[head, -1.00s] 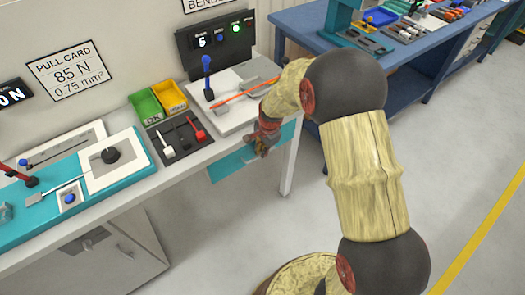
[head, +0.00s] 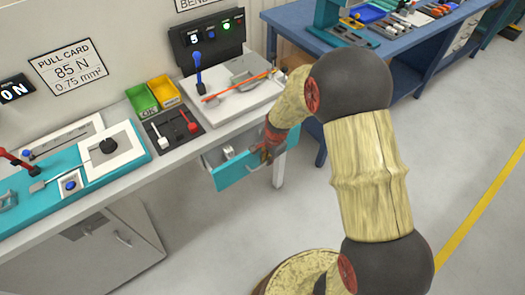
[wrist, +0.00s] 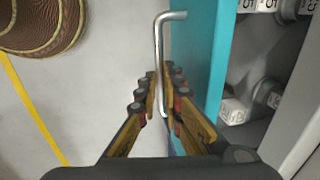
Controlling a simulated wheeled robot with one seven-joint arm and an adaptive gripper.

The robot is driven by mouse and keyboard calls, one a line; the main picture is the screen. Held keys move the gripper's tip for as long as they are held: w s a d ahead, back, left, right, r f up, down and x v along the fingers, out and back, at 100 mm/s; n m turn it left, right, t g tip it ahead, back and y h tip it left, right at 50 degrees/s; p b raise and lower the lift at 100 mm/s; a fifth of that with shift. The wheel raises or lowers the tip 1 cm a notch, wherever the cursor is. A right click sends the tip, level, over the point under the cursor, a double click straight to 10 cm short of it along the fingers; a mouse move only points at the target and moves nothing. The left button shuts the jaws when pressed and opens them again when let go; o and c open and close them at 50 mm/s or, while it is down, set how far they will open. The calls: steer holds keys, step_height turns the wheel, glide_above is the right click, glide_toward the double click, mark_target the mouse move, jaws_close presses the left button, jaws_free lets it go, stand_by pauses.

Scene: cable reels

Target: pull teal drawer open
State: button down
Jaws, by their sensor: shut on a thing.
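The teal drawer (head: 238,172) under the bench's front edge stands partly open in the head view. In the wrist view its teal front (wrist: 197,50) runs up the middle right, with the inside of the drawer showing to its right. A bent metal bar handle (wrist: 159,50) sticks out from the front. My gripper (wrist: 162,100) is shut on the handle, with its fingers on both sides of the bar. In the head view my gripper (head: 266,150) is at the drawer front and hides part of it.
Inside the drawer are white labelled blocks (wrist: 235,108) and grey round parts. The bench top above holds a green bin (head: 142,100), a yellow bin (head: 164,92) and a white fixture (head: 225,100). The floor (head: 220,235) in front of the drawer is clear.

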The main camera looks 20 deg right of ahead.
steer(key=s+d, duration=0.2)
steer(key=s, duration=0.6)
steer(key=s+d, duration=0.3)
steer(key=s, duration=0.5)
steer(key=shift+s+d, duration=0.2)
steer(key=shift+s, duration=0.1)
steer(key=c, duration=2.2)
jaws_free()
step_height(320, 180, up, 12)
steer(key=s, duration=0.2)
steer(key=shift+d, duration=0.35)
steer(key=shift+f, duration=0.1)
